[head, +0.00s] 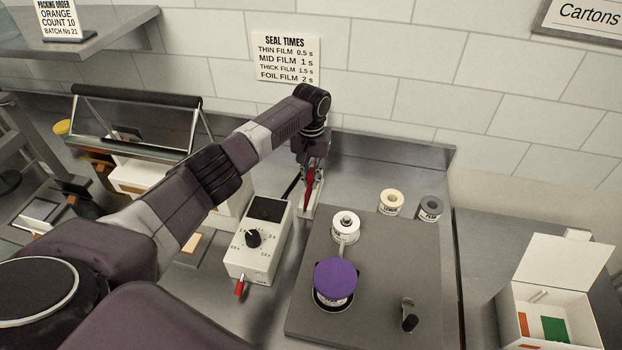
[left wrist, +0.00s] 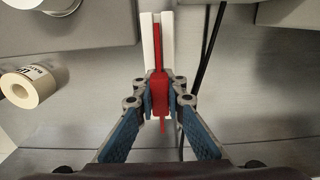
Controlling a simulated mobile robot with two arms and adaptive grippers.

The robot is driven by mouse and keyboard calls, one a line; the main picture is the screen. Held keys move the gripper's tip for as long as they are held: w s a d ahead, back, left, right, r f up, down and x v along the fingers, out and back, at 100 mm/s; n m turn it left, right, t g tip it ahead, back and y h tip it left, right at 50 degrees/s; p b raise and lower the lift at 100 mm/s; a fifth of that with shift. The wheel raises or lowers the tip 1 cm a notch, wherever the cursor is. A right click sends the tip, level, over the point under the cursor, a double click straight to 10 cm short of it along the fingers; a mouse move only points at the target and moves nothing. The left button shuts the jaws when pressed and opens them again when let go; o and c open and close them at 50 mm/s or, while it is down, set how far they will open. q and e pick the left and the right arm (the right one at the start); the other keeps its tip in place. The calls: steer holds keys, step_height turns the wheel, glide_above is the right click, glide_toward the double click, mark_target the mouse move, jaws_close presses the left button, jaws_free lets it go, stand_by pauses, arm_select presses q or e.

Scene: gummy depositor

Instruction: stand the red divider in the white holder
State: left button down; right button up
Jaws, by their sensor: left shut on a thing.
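The red divider (head: 310,187) is held upright in my left gripper (head: 311,172), which points down at the back of the counter. The white holder (head: 316,212) stands right below it, beside the dial box. In the left wrist view the gripper (left wrist: 160,92) is shut on the thick red part of the divider (left wrist: 160,98). Its thin red strip lies in line between the two white walls of the holder (left wrist: 148,38). I cannot tell how deep the divider sits in the slot. My right gripper is not in view.
A white dial box (head: 262,238) stands left of the holder. A grey plate (head: 370,290) with a purple-topped pot (head: 336,281) and a white spool (head: 345,226) lies to the right. A black cable (left wrist: 208,50) runs close beside the holder. An open white carton (head: 565,290) stands at far right.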

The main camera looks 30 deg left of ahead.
arm_select(q)
steer(key=c, duration=1.9)
jaws_free()
step_height(320, 180, up, 12)
steer(key=shift+f, duration=0.1)
